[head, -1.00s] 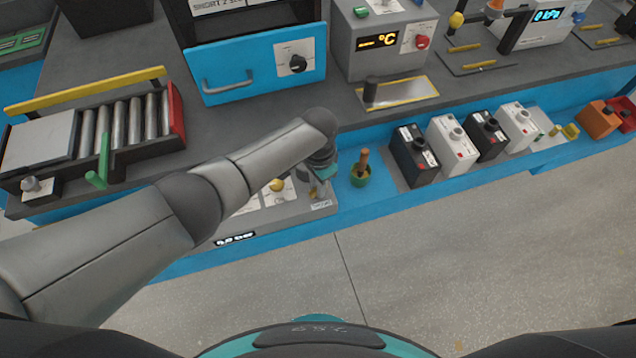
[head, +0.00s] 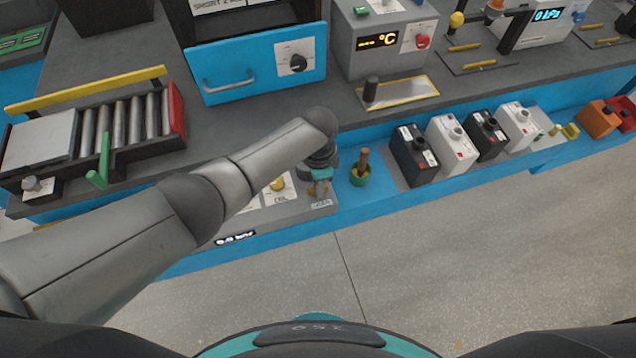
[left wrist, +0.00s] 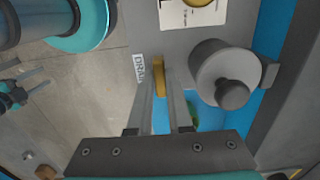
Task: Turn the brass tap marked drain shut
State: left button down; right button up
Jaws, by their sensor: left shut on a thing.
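The brass tap (left wrist: 159,77) is between the fingers of my left gripper (left wrist: 168,95) in the left wrist view. The fingers are shut on its handle, which lies nearly in line with them. The label reading DRAIN (left wrist: 139,68) is just beside the tap. In the head view my left gripper (head: 320,186) reaches down to the front right corner of the grey panel (head: 290,212), and the wrist hides much of the tap. What looks like my right gripper (left wrist: 14,92) shows small at the left edge of the wrist view; its jaw state is unclear.
A grey knob-like part (left wrist: 225,75) stands close beside the gripper. A green pot with a wooden handle (head: 361,170) stands just right of the panel. Several black and white batteries (head: 413,155) stand farther right. The floor in front is clear.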

pick_arm(q)
jog(key=shift+w, duration=0.1)
jog(key=c, duration=0.8)
grip_release()
jog(key=shift+c, duration=0.2)
notch_tip(320, 180, up, 15)
jog(key=p, duration=0.4)
jog(key=shift+r, duration=0.15)
